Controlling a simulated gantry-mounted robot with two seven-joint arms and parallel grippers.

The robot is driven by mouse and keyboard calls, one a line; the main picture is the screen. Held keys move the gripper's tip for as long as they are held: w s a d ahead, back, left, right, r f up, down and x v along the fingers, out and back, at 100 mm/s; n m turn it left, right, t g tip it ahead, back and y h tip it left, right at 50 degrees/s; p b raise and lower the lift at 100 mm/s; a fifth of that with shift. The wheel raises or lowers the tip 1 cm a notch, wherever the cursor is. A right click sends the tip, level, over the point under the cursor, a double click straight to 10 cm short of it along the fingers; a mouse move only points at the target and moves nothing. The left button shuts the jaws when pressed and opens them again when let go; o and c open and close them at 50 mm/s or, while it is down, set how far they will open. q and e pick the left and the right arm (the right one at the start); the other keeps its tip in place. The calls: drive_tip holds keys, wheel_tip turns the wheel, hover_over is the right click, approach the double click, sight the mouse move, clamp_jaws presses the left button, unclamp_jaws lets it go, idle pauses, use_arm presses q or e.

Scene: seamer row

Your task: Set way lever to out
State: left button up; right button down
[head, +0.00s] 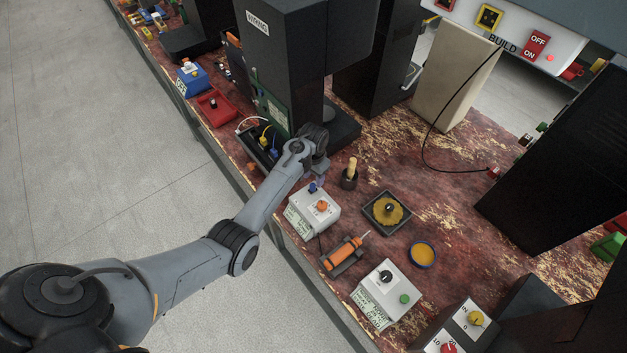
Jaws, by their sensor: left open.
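My left gripper (318,174) hangs at the end of my grey arm, above the back edge of a white control box (310,220). It is open, though its fingers are small and partly hidden by the wrist. The box has an orange knob (322,207) on top, a small blue part (314,187) close to the gripper, and a label too small to read. I cannot tell whether the blue part touches the gripper. No lever is legibly marked "way", so I cannot tell its position. My right gripper does not show.
A second white box (382,305) has black and green controls. A panel (470,326) reading "IN" carries yellow and red knobs. An orange tool (343,253), a dark tray (372,220) and a round yellow dish (421,255) lie between. A dark cabinet (268,70) stands behind the gripper.

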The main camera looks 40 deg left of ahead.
sight(313, 185)
use_arm(q)
wheel_tip(313, 185, up, 6)
drive_tip(key=shift+r, duration=0.25)
idle(0.5)
